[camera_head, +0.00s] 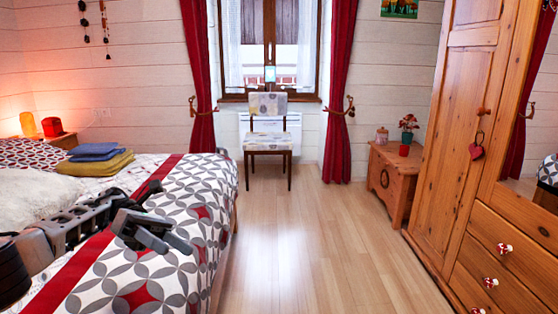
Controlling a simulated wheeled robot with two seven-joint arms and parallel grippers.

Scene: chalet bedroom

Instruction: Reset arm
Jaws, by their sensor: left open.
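My left arm comes in from the left over the bed. Its dark grey gripper (172,217) is open, with its fingers spread and nothing between them. It is above the patterned bedspread (205,190), and I cannot tell how high. My right gripper and right arm are not in view.
Folded blue (95,151) and yellow (95,165) cloths lie on the bed (120,176). A chair (268,140) stands by the window. A small wooden chest (393,178) and a wardrobe (455,125) with drawers stand on the right. The wooden floor (300,235) between is clear.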

